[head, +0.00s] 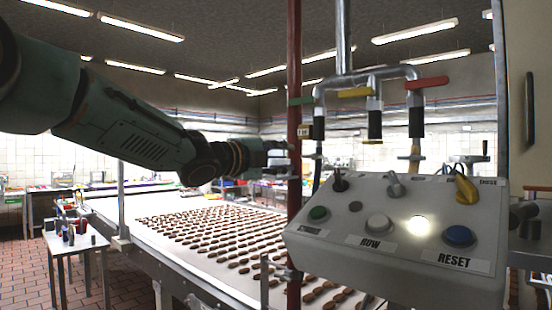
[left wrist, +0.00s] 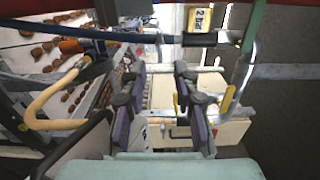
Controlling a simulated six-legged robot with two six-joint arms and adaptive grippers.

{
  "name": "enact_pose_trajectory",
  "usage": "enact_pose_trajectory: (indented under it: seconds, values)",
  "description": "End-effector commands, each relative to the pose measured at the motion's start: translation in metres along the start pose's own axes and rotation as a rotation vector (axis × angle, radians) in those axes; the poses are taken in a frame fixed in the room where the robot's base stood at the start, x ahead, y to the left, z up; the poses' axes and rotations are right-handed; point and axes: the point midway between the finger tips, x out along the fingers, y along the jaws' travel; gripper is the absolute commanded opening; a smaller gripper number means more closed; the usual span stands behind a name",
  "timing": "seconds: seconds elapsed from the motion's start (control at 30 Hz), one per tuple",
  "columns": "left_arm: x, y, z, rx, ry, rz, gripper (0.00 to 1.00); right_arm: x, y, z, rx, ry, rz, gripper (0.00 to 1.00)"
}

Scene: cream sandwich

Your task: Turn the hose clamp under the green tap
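The green tap handle (head: 301,100) sits on the left branch of the overhead metal pipe. A dark sleeve (head: 318,130) and a hose hang below it. A small metal piece (head: 319,157) around that hose may be the hose clamp; it is too small to be sure. My left gripper (head: 280,160) is left of this hose, at about the small piece's height, by the red post (head: 294,210). In the left wrist view its purple-padded fingers (left wrist: 158,105) stand apart with nothing between them. I cannot pick out the clamp there. My right gripper is not in view.
A control box (head: 400,215) with buttons and levers stands under the taps. Yellow (head: 355,92) and red (head: 427,83) handles are on the neighbouring branches. A conveyor (head: 175,255) with rows of brown biscuits runs behind. In the left wrist view a tan hose (left wrist: 50,110) curves at left.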

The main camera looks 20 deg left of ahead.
Motion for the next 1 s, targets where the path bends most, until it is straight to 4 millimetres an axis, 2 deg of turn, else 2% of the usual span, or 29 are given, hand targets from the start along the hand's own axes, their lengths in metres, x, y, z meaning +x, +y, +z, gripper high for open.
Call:
enact_pose_trajectory:
  seconds: [0.03,0.2,0.7,0.77,0.87,0.97,1.0]
  values:
    - [-0.007,-0.001,0.001,-0.004,0.0,-0.003,0.3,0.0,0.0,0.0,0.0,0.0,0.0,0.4]
    - [-0.019,0.0,0.0,-0.001,0.001,-0.001,0.3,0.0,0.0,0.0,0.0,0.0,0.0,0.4]
    - [-0.021,0.001,0.0,0.0,0.001,0.001,0.3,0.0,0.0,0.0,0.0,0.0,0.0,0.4]
    - [-0.02,0.005,-0.001,-0.007,0.001,0.006,0.3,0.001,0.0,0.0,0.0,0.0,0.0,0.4]
    - [-0.015,0.035,-0.004,-0.057,0.005,0.04,0.3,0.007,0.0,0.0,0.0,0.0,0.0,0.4]
    - [-0.006,0.092,-0.012,-0.16,0.004,0.106,0.3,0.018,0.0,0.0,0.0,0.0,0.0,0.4]
    - [-0.004,0.119,-0.015,-0.211,0.001,0.137,0.3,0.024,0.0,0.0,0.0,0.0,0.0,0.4]
